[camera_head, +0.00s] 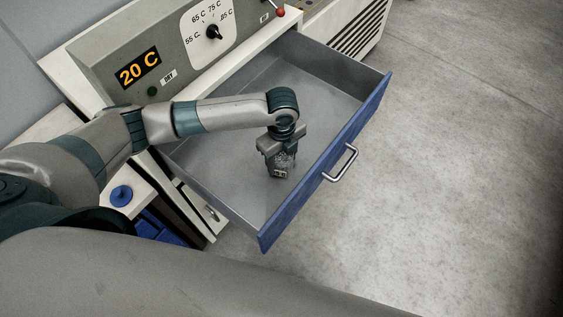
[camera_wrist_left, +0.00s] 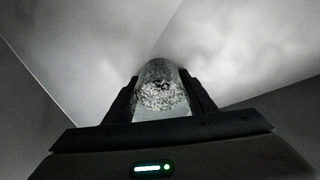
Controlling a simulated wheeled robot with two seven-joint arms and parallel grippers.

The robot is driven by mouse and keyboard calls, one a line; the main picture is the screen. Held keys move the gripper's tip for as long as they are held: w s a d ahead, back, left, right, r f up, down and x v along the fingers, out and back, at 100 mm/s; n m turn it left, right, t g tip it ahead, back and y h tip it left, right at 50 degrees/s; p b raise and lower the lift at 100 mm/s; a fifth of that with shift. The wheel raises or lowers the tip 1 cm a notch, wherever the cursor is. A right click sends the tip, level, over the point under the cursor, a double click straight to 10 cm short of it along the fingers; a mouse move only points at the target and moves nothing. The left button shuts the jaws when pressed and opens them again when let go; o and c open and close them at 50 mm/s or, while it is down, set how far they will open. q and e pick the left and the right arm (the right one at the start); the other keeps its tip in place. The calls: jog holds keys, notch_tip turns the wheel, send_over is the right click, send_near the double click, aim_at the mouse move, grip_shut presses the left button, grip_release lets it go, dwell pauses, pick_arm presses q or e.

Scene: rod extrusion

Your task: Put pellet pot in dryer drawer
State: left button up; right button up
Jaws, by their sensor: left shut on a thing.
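The pellet pot (camera_head: 281,165) is a small clear pot with pale pellets inside. My left gripper (camera_head: 281,152) is shut on it, inside the outline of the open dryer drawer (camera_head: 228,180). In the left wrist view the pot (camera_wrist_left: 160,92) sits between the two dark fingers of the left gripper (camera_wrist_left: 161,100). I cannot tell whether the pot's bottom touches the drawer floor. The drawer is grey inside with a blue front (camera_head: 325,165) and is pulled out from the dryer. My right gripper is not in view.
The dryer panel (camera_head: 180,55) has a dial (camera_head: 213,32), a display reading 20 C (camera_head: 138,68) and a green button (camera_head: 152,91). A metal handle (camera_head: 342,163) sticks out from the drawer front. A blue knobbed lid (camera_head: 121,195) lies at the left. The floor at right is clear.

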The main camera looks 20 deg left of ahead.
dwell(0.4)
pick_arm(q)
jog(key=o, duration=1.4)
jog(key=shift+f, duration=0.15)
jog(key=shift+c, duration=0.2)
jog(key=shift+r+p, duration=0.35)
jog(key=shift+r, duration=0.1)
notch_tip(320, 180, up, 10)
jog(key=p, duration=1)
jog(key=shift+f, duration=0.2)
jog(key=shift+r, duration=0.9)
